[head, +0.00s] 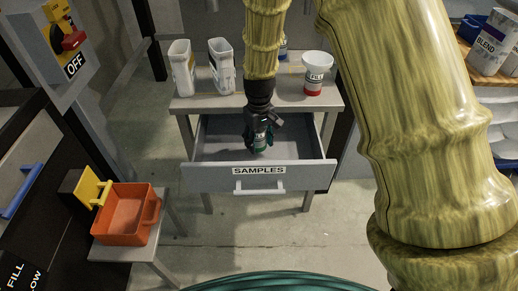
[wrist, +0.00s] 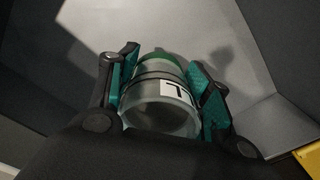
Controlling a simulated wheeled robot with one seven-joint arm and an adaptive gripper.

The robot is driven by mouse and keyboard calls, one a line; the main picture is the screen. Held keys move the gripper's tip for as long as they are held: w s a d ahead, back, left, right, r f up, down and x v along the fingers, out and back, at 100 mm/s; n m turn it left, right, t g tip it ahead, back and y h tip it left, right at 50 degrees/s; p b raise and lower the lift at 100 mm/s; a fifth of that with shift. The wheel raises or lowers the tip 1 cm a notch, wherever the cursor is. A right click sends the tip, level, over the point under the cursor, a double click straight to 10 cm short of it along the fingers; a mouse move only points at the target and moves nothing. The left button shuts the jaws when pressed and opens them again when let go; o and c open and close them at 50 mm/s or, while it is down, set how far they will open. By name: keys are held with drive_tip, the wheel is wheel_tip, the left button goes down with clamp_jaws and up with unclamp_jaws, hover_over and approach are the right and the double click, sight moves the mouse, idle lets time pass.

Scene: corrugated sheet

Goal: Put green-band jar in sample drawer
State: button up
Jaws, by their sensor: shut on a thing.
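My gripper (head: 262,140) is shut on a clear jar with a green band. In the wrist view the jar (wrist: 161,92) sits between the two teal-padded fingers (wrist: 163,95), with its green part at the far end and a white label with dark letters on its side. The sample drawer (head: 210,176) is pulled open from the grey table, with a "SAMPLES" label and a handle on its front. The gripper and jar are over or inside the open drawer. I cannot tell whether the jar touches the drawer floor.
On the table (head: 190,103) above the drawer stand two white containers (head: 182,68) and a jar with a red band and a white funnel-shaped top (head: 316,72). An orange bin (head: 125,212) rests on a low stand at left. The drawer around the jar looks empty.

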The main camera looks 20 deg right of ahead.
sight(259, 148)
drive_tip(key=shift+f, duration=1.85)
drive_tip(key=o, duration=1.1)
drive_tip(key=shift+f, duration=0.1)
wheel_tip(259, 148, up, 12)
drive_tip(key=p, duration=0.1)
